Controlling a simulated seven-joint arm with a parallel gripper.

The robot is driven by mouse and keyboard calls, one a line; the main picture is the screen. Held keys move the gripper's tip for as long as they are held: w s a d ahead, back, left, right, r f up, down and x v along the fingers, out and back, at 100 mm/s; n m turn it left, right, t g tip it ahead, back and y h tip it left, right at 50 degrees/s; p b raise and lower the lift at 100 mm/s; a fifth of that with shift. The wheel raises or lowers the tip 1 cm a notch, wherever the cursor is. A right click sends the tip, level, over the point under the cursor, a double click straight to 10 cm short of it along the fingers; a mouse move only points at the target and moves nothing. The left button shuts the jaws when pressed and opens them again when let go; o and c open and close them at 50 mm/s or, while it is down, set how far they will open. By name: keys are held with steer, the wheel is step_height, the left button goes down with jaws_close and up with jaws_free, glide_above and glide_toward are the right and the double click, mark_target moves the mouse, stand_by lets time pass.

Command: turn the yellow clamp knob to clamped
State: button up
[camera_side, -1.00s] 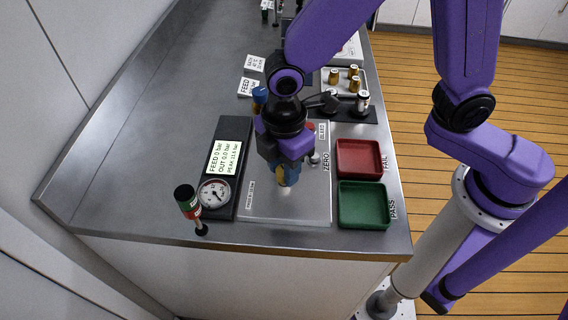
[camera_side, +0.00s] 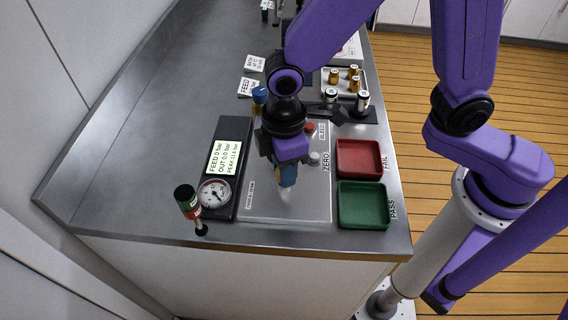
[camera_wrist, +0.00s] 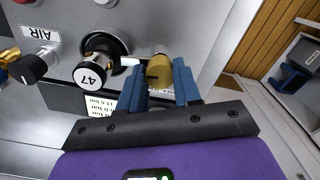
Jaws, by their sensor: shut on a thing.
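The yellow clamp knob (camera_wrist: 159,73) sits near the edge of the grey panel in the wrist view. My gripper (camera_wrist: 158,88) has its two blue fingers on either side of the knob and is shut on it. Beside the knob, a cylinder marked 47 (camera_wrist: 91,73) sits in a dark round fitting, with a small white piece between it and the knob. In the side view, my gripper (camera_side: 286,182) points down over the front of the panel (camera_side: 310,207). There the fingers and wrist hide the knob and the cylinder.
A display unit (camera_side: 226,157) with a gauge (camera_side: 214,193) stands left of the panel, a banded cylinder (camera_side: 188,203) at its front. Red (camera_side: 341,172) and green (camera_side: 345,222) trays lie to the right. Small cylinders (camera_side: 354,84) stand in a rack behind. The left counter is clear.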

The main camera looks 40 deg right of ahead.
steer(key=o, duration=1.1)
steer(key=shift+c, duration=0.2)
step_height(320, 180, up, 18)
steer(key=shift+f, duration=0.25)
steer(key=s+d+f, duration=0.3)
steer(key=s+d, duration=0.1)
steer(key=d, duration=0.3)
steer(key=s+d+f, duration=0.3)
steer(key=s+d, duration=0.2)
steer(key=d, duration=0.2)
steer(key=s+d+f+m, duration=0.1)
steer(key=s+d+f, duration=0.2)
steer(key=d, duration=0.4)
steer(key=shift+s+d+f, duration=0.2)
steer(key=shift+s+d, duration=0.1)
steer(key=shift+s, duration=0.4)
